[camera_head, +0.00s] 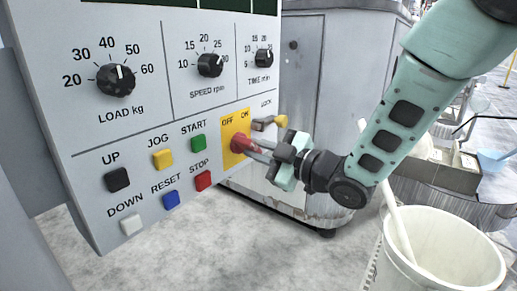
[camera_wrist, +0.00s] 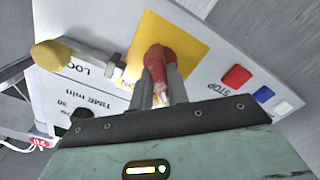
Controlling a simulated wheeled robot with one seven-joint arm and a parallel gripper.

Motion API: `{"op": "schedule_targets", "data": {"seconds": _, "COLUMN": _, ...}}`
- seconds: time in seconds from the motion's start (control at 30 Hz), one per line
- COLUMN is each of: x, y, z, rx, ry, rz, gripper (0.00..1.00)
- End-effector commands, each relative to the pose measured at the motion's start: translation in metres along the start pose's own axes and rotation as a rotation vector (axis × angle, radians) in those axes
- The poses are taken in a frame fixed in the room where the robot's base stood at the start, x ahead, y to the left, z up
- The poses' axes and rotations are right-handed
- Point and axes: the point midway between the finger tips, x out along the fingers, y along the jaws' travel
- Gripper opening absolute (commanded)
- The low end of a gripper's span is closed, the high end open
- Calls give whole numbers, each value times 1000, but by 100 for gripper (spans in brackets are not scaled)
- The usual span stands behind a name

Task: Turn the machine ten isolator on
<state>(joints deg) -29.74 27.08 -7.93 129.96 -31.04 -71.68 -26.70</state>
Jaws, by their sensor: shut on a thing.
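The isolator is a red rotary handle (camera_head: 240,143) on a yellow plate (camera_head: 231,157) marked OFF and ON, on the machine's grey control panel. My gripper (camera_head: 264,153) reaches it from the right, its fingers shut on the red handle. In the wrist view the red handle (camera_wrist: 157,62) sits between my two fingertips (camera_wrist: 160,84) in front of the yellow plate (camera_wrist: 180,45). The fingers partly hide the handle, and I cannot tell exactly which mark it points to.
A lock lever with a yellow knob (camera_head: 281,121) sticks out just above my gripper; its knob (camera_wrist: 50,55) shows in the wrist view. START (camera_head: 198,143) and STOP (camera_head: 203,181) buttons lie left of the plate. A white bucket (camera_head: 440,255) stands at lower right.

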Motion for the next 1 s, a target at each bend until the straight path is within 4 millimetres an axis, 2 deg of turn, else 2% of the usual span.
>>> {"op": "schedule_targets", "data": {"seconds": 0.27, "x": -1, "y": 1, "z": -1, "rx": 195, "ry": -2, "rz": 0, "gripper": 0}}
{"op": "schedule_targets", "data": {"seconds": 1.0, "x": -1, "y": 0, "z": -3, "rx": 899, "ry": -4, "rz": 1, "gripper": 0}}
